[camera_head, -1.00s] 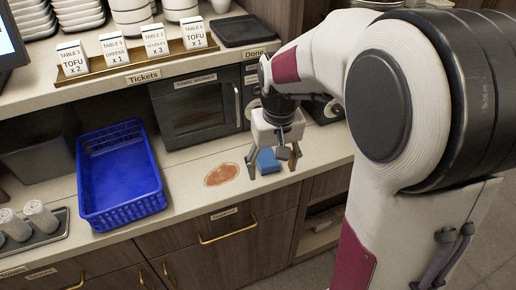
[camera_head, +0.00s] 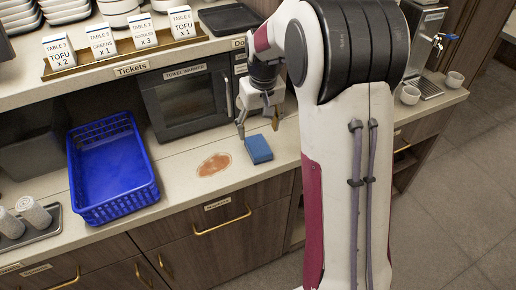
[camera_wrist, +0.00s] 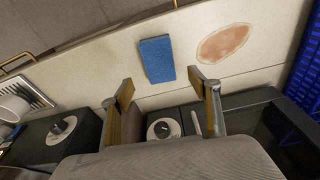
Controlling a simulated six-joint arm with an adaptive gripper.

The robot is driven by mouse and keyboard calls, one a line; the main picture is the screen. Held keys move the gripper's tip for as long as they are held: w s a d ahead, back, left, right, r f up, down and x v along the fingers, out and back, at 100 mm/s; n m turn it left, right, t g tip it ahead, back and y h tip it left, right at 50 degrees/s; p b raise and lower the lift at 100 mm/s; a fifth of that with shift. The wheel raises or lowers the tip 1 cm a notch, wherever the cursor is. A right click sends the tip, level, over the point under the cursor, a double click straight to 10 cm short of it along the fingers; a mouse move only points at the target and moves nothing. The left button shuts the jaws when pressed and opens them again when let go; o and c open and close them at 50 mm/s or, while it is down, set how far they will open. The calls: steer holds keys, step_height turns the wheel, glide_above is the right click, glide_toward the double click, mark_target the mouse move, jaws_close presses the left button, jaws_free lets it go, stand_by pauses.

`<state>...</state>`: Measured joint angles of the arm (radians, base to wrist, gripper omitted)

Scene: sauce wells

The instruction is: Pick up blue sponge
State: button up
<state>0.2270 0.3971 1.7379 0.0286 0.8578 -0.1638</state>
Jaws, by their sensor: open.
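The blue sponge (camera_head: 258,149) lies flat on the light counter, to the right of a reddish-brown stain (camera_head: 214,164). My gripper (camera_head: 258,126) is open and empty, above and behind the sponge in the head view. In the wrist view the sponge (camera_wrist: 157,60) lies beyond the two fingertips (camera_wrist: 160,88), roughly centred between them and apart from both. The stain (camera_wrist: 226,43) is to its right there. The sponge is fully visible in both views.
A blue basket (camera_head: 112,170) stands on the counter at left. A towel warmer (camera_head: 187,98) sits behind the stain. Rolled towels on a tray (camera_head: 42,233) are at far left.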

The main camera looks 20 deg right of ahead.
mark_target(258, 145)
steer(key=shift+f, duration=0.15)
steer(key=shift+w+f, duration=0.15)
steer(key=shift+f, duration=1)
steer(key=shift+f, duration=0.1)
steer(key=shift+w+f, duration=0.15)
steer(key=shift+f, duration=2.4)
steer(key=c, duration=1.2)
